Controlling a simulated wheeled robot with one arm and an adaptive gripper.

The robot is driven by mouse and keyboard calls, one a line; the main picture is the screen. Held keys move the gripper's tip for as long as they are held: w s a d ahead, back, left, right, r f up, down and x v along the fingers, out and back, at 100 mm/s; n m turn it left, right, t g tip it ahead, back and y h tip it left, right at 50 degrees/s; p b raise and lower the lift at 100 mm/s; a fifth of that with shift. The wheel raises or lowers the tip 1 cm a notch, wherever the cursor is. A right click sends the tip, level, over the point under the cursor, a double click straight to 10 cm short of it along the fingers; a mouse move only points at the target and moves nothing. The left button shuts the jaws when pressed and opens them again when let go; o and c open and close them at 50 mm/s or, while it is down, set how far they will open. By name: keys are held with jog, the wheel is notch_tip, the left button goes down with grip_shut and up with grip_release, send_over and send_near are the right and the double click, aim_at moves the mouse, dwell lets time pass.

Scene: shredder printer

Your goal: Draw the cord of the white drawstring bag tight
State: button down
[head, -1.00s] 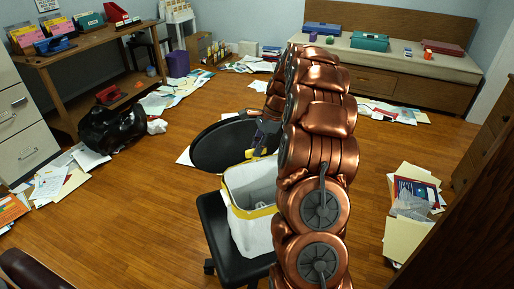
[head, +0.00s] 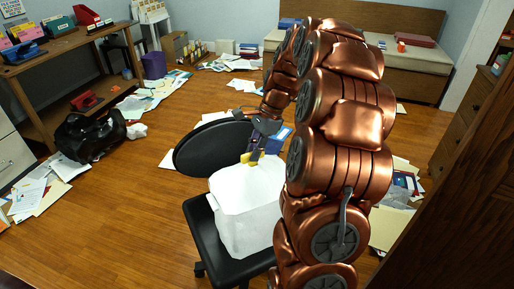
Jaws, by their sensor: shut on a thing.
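The white drawstring bag (head: 243,213) stands on the seat of a black chair (head: 207,236). Its top now looks gathered, and no opening shows. A small piece of its yellow cord (head: 247,158) sticks up above the bag's far edge. My gripper (head: 254,156) is just above the bag's top, in front of the chair's round backrest (head: 205,148). It is shut on the yellow cord. My arm hides the right side of the bag.
A black bag (head: 88,136) lies on the floor at left, near a wooden desk (head: 70,62). Papers lie scattered along the walls. A wooden bench (head: 410,75) stands at the back. Open wooden floor lies left of the chair.

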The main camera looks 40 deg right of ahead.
jog(key=shift+s, duration=0.15)
jog(key=c, duration=1.1)
grip_release()
jog(key=shift+v, duration=6.05)
jog(key=shift+a, duration=0.15)
